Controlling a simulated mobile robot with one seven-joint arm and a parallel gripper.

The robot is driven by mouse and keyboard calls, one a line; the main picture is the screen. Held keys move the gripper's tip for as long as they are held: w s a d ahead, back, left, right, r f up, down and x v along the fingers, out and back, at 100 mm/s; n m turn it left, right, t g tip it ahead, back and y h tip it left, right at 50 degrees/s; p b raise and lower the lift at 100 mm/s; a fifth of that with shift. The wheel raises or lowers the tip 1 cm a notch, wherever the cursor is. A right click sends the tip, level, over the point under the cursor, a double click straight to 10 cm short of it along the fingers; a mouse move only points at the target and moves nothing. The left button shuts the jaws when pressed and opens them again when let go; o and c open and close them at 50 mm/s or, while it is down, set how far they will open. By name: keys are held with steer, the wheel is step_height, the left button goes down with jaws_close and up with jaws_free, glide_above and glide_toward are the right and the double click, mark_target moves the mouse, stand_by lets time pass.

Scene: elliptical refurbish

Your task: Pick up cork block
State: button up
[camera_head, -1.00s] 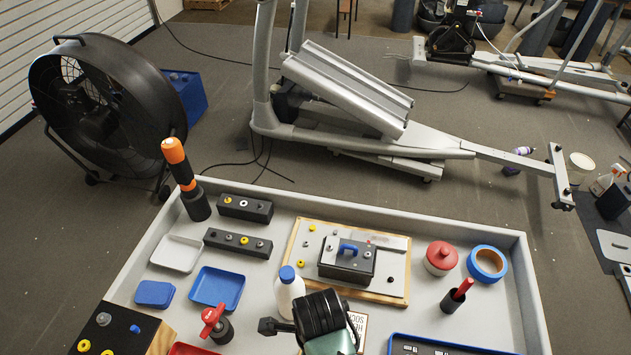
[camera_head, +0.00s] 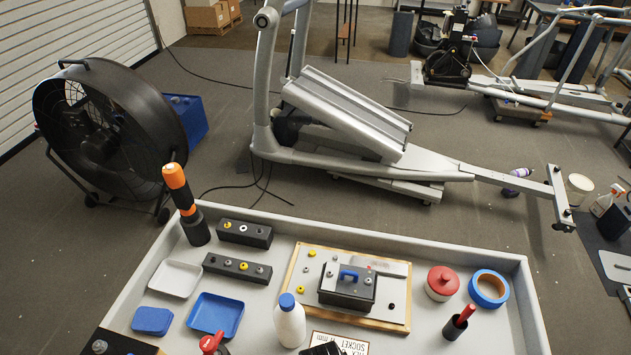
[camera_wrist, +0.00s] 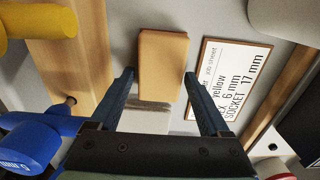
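The tan, rounded cork block (camera_wrist: 163,60) lies on the grey tray surface in the wrist view. Its near end reaches between the fingertips of my gripper (camera_wrist: 159,76). The two dark blue fingers are apart, one on each side of the block, with visible gaps, so my gripper is open and empty. A grey piece (camera_wrist: 145,118) shows just below the block, between the fingers; I cannot tell whether it belongs to the block. In the head view the block is not visible, and only a small dark part of my arm shows at the bottom edge.
A job sheet card (camera_wrist: 228,82) lies close right of the block. A wooden piece (camera_wrist: 75,65) with yellow and blue knobs stands left. In the head view, a white bottle (camera_head: 290,322), blue tray (camera_head: 215,315) and wooden board with black box (camera_head: 347,287) are nearby.

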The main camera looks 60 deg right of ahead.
jaws_close()
steer(key=shift+r, duration=0.1)
step_height(320, 180, up, 18)
steer(key=p, duration=0.2)
steer(key=shift+p, duration=0.3)
stand_by(0.3)
